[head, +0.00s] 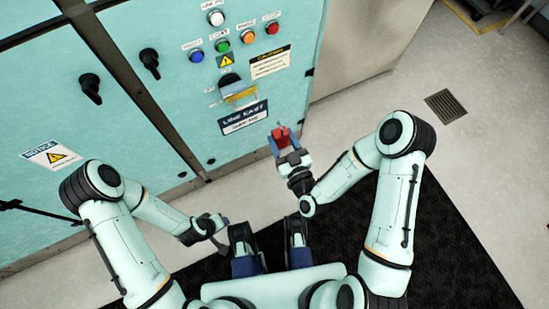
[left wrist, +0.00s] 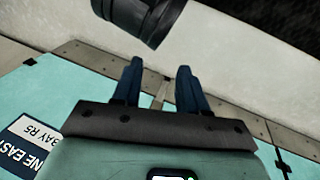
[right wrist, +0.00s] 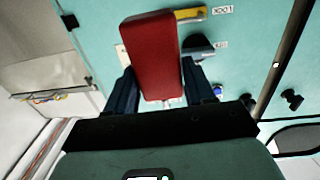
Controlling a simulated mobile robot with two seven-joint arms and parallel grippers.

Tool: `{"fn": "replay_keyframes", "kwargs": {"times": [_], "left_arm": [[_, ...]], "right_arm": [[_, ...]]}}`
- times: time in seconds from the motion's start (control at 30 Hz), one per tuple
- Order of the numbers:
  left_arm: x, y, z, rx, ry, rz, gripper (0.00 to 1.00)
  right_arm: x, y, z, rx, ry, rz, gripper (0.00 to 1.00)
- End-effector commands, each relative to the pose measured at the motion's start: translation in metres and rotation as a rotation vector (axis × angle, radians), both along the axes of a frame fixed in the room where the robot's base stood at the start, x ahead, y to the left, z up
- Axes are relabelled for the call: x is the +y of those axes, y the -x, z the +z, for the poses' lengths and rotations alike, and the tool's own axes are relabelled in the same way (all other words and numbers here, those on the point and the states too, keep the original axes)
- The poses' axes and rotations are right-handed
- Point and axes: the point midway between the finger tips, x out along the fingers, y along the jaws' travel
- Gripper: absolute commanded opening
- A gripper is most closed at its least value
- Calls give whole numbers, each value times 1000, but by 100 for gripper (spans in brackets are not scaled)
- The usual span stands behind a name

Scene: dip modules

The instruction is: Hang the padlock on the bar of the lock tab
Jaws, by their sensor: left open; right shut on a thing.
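A red padlock (head: 283,138) is in my right gripper (head: 290,156), in front of the cabinet, below and to the right of the lock tab. Its red body fills the middle of the right wrist view (right wrist: 153,55), between the fingers; its shackle is not clear there. The yellow bar of the lock tab (head: 241,95) sticks out under a dark switch handle (head: 230,80). It also shows at the top of the right wrist view (right wrist: 191,13), apart from the padlock. My left gripper (left wrist: 158,82) is open and empty, low near the cabinet's bottom edge.
The teal cabinet (head: 180,90) carries several coloured buttons above the tab and a dark label plate (head: 243,118) below it. Two black door handles (head: 91,88) (head: 149,62) protrude at left. Grey floor (head: 380,90) lies open at right, with a drain grate (head: 446,106).

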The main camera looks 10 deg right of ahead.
Motion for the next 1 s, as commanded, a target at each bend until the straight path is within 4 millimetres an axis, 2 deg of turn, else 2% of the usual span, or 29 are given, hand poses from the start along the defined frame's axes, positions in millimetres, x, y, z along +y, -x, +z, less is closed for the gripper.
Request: {"fn": "replay_keyframes", "kwargs": {"times": [0.03, 0.1, 0.23, 0.47, 1.0], "left_arm": [[4, -7, -23, -15, -9, 8, 43], [7, -16, -34, -37, -20, 16, 43], [12, -26, -46, -62, -31, 25, 43], [14, -30, -47, -71, -36, 29, 43], [14, -23, -53, -49, -34, 29, 43]], "right_arm": [[7, 4, -26, 4, -5, 18, 19], [13, 8, -41, 2, -9, 36, 19], [20, 13, -54, -4, -14, 55, 19], [24, 10, -55, -9, -16, 63, 19], [36, -30, -55, -10, -15, 62, 19]]}}
